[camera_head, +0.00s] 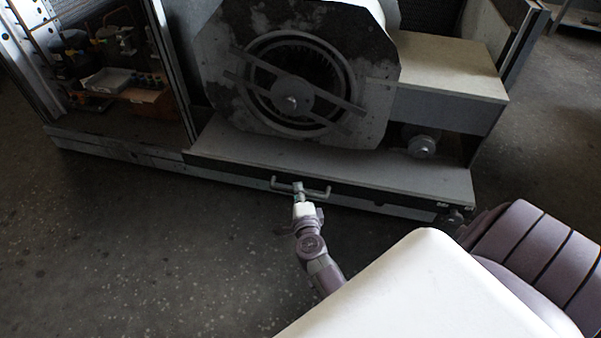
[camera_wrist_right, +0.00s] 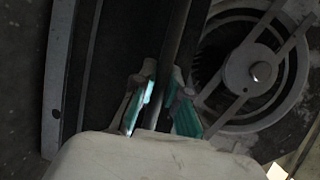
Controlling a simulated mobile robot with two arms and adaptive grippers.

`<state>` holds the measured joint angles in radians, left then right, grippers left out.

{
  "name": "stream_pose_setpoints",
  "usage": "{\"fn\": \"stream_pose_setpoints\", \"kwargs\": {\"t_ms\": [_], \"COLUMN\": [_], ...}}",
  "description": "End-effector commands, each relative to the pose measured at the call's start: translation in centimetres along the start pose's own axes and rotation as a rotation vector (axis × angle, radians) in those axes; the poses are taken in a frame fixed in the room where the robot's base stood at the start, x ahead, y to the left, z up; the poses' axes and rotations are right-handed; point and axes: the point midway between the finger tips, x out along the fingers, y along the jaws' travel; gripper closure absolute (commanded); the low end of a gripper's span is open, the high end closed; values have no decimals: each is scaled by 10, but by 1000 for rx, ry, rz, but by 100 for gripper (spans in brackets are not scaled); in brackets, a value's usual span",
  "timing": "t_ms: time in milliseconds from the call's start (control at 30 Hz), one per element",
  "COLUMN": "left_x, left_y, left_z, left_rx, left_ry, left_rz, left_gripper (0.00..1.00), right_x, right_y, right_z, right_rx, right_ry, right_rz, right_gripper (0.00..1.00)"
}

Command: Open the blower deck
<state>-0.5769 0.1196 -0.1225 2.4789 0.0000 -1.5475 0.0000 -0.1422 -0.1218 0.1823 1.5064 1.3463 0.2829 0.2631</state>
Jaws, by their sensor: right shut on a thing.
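The blower deck (camera_head: 380,175) is a long grey platform along the housing's front, carrying the blower (camera_head: 375,85) with its round, barred fan opening. A bar handle (camera_head: 319,192) sits on the deck's front edge. My right gripper (camera_head: 299,188) is at the middle of this handle and shut on it. In the right wrist view the handle (camera_wrist_right: 178,45) runs between the teal fingers of my right gripper (camera_wrist_right: 162,108). The fan opening (camera_wrist_right: 258,72) shows to the right there. My left gripper is not in view.
A left bay (camera_head: 120,135) of the housing holds small equipment and a tray. A pale box-like block (camera_head: 450,70) stands right of the blower, with a round fitting (camera_head: 421,146) below it. The dark speckled floor (camera_head: 140,245) in front is clear to the left.

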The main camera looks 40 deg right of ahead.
Motion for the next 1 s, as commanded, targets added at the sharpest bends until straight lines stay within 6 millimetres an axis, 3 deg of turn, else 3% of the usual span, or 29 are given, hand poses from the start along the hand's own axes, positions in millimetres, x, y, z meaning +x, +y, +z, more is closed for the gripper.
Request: {"fn": "stream_pose_setpoints", "kwargs": {"t_ms": [367, 400, 533, 867, 1000], "left_x": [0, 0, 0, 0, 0], "left_y": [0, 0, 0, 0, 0], "left_z": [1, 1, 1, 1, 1], "left_rx": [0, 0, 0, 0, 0], "left_ry": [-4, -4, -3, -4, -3], "left_rz": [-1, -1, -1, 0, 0], "left_gripper": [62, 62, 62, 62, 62], "right_x": [-2, -2, -2, -4, -16], "right_y": [1, 1, 1, 1, 2], "right_z": [0, 0, 0, 1, 1], "right_rx": [1, 1, 1, 1, 2], "right_ry": [3, 3, 3, 2, 2], "right_rz": [1, 1, 1, 1, 3], "right_gripper": [100, 84, 62, 61, 61]}}
